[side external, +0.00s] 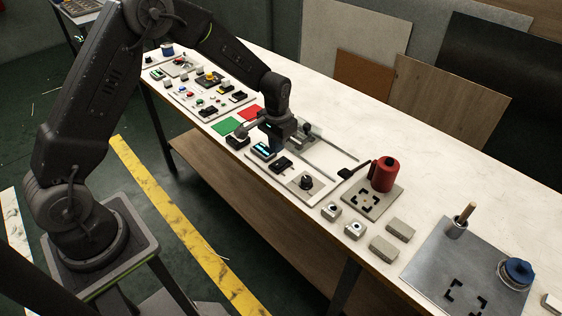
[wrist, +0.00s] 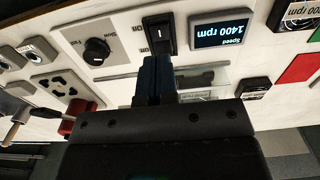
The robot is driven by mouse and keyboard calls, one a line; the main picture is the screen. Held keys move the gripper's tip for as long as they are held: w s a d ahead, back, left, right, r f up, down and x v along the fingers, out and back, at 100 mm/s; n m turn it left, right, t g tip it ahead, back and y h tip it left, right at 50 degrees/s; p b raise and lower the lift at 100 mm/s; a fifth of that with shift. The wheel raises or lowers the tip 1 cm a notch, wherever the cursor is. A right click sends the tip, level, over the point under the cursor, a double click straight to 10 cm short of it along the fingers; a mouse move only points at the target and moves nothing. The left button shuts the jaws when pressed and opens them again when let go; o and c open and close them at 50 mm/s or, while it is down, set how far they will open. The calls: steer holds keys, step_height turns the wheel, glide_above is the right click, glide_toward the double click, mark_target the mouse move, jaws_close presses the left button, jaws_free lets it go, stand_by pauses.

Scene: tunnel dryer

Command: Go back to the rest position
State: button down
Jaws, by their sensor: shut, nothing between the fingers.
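My gripper (side external: 277,146) is over the near edge of the white bench, close above the speed controls. In the wrist view, its dark blue fingers (wrist: 156,62) are together with nothing between them. Their tips appear right by a black rocker switch (wrist: 159,35); I cannot tell whether they touch it. A black rotary knob (wrist: 97,50) marked "Slow" is on the other side of the switch.
A red canister (side external: 384,174) and a black-handled paddle stand to the right of the gripper. Red (side external: 249,113) and green (side external: 225,126) squares and a button panel lie to its left. A metal plate (side external: 440,262) with a blue-topped pot is at the far right. Boards lean behind the bench.

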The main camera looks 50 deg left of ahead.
steer(key=shift+r, duration=0.8)
steer(key=shift+r, duration=0.15)
steer(key=s+d+r+t, duration=0.1)
steer(key=s+r, duration=0.3)
steer(key=r, duration=0.4)
steer(key=s+d+r+t, duration=0.1)
steer(key=s+r, duration=0.4)
steer(key=r, duration=0.2)
steer(key=s+r+t, duration=0.1)
steer(key=s+r, duration=0.2)
steer(key=s, duration=0.5)
steer(key=s+d+r+t, duration=0.1)
steer(key=s+r+t, duration=0.1)
steer(key=s, duration=0.7)
steer(key=shift+s+d+r+t, duration=0.2)
steer(key=shift+s+r+t, duration=0.1)
steer(key=shift+r, duration=0.6)
